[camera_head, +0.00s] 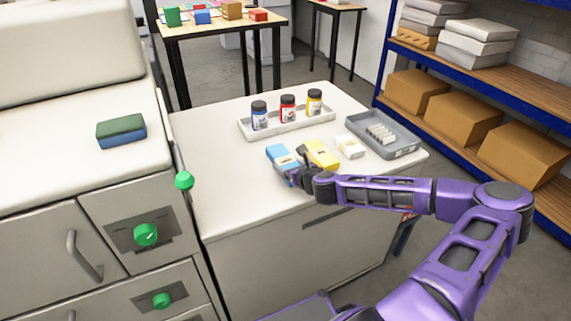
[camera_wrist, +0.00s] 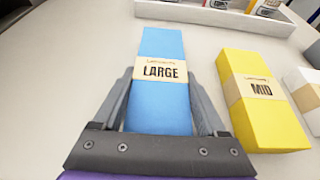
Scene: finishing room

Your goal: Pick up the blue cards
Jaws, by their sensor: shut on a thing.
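The blue cards (camera_wrist: 161,108) are a blue block with a tan band reading "LARGE", lying on the white counter. In the head view the blue cards (camera_head: 279,153) sit left of a yellow block. My gripper (camera_wrist: 162,100) has one finger on each side of the blue cards and is shut on them. In the head view my gripper (camera_head: 295,174) reaches in from the right, low over the counter, and hides the near end of the blue cards.
A yellow block marked "MID" (camera_wrist: 262,105) lies close to the right, with a white block (camera_head: 350,146) beyond it. A tray (camera_head: 290,129) holds blue, red and yellow bottles behind. A grey tray (camera_head: 402,148) stands at the right. The counter's left front (camera_head: 228,205) is clear.

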